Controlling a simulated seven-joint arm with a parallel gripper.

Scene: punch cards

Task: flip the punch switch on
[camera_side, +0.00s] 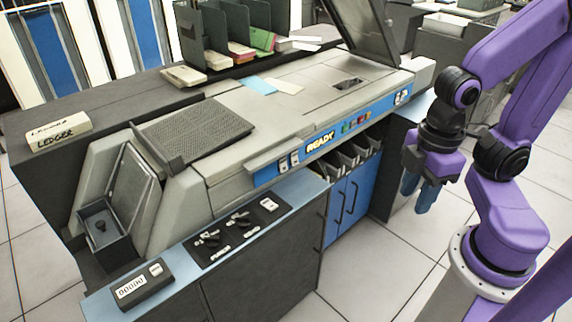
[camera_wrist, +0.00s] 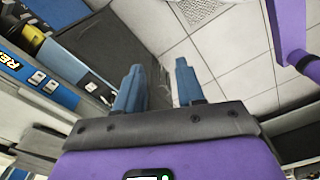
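A black switch plate (camera_side: 238,230) lies on the blue-grey top of the low front cabinet in the side view. It carries a front-left black toggle switch (camera_side: 207,238), a second black toggle switch (camera_side: 238,218) and a white rocker (camera_side: 269,204). The label beside the front-left toggle seems to read PUNCH, but it is too small to be sure, and I cannot tell the toggle's position. My gripper (camera_side: 421,193) hangs to the right of the plate, well apart from it, with blue fingers pointing down. The wrist view shows its fingers (camera_wrist: 158,75) spread, with nothing between them.
The grey punch machine (camera_side: 300,100) stands behind the plate, with a lit READY strip (camera_side: 320,138) and blue doors (camera_side: 350,200). A counter box (camera_side: 140,285) sits left on the low cabinet. A ledger box (camera_side: 58,131) is far left. Tiled floor (camera_side: 385,270) is open in front.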

